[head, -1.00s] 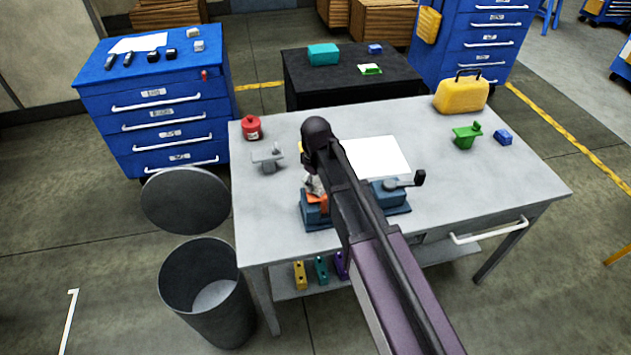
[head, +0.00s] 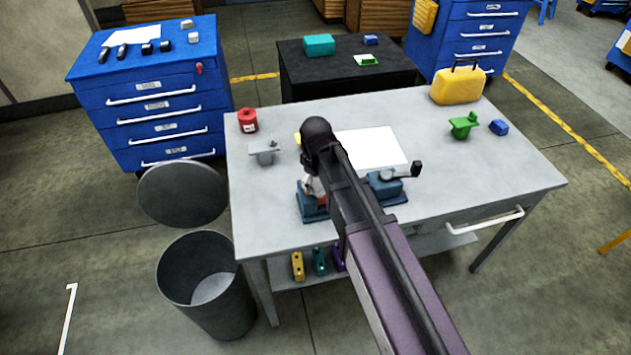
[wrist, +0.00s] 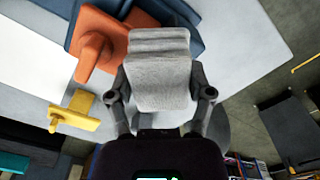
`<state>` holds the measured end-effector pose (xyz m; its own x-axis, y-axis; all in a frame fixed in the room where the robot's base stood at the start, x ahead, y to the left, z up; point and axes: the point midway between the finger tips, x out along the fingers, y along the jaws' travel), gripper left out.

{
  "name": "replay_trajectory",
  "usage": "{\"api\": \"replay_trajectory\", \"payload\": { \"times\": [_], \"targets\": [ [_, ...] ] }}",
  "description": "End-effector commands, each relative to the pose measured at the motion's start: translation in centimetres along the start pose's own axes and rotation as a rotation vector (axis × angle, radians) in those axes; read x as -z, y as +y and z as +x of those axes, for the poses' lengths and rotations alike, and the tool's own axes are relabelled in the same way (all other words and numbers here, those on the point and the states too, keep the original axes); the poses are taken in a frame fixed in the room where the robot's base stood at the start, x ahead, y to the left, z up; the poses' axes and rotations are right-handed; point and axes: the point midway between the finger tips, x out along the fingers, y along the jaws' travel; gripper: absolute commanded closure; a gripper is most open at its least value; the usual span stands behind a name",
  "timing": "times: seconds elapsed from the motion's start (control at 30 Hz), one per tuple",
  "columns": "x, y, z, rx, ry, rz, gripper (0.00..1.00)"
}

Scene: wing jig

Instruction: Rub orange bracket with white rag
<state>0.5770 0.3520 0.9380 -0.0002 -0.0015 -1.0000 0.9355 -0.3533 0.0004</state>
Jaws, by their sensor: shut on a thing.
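My gripper (wrist: 160,94) is shut on the white rag (wrist: 158,72), a folded pale grey-white pad between its two fingers. The orange bracket (wrist: 96,48) is just left of the rag in the wrist view, with an upright boss and a flat part reaching behind the rag. The rag overlaps the bracket's right side in this view; I cannot tell whether they touch. The bracket sits by a blue fixture (wrist: 173,12). In the head view the blue fixture (head: 312,208) shows below my gripper (head: 314,186), and the bracket is hidden there.
The grey table (head: 480,190) holds a grey bracket (head: 263,150), red can (head: 247,121), white sheet (head: 372,148), second blue fixture (head: 386,188), green bracket (head: 463,125) and yellow case (head: 457,85). A yellow bracket (wrist: 76,112) lies near the orange one. A bin (head: 206,285) stands front left.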

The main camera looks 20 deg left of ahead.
Motion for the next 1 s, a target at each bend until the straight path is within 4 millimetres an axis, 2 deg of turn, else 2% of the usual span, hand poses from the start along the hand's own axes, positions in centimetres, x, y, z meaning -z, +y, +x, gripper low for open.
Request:
{"api": "replay_trajectory", "payload": {
  "times": [0.57,1.0],
  "targets": [
    [0.1,0.1,0.3,0.000,0.000,0.000,0.71],
    [2.2,1.8,0.2,0.000,0.000,0.000,0.71]
  ]
}}
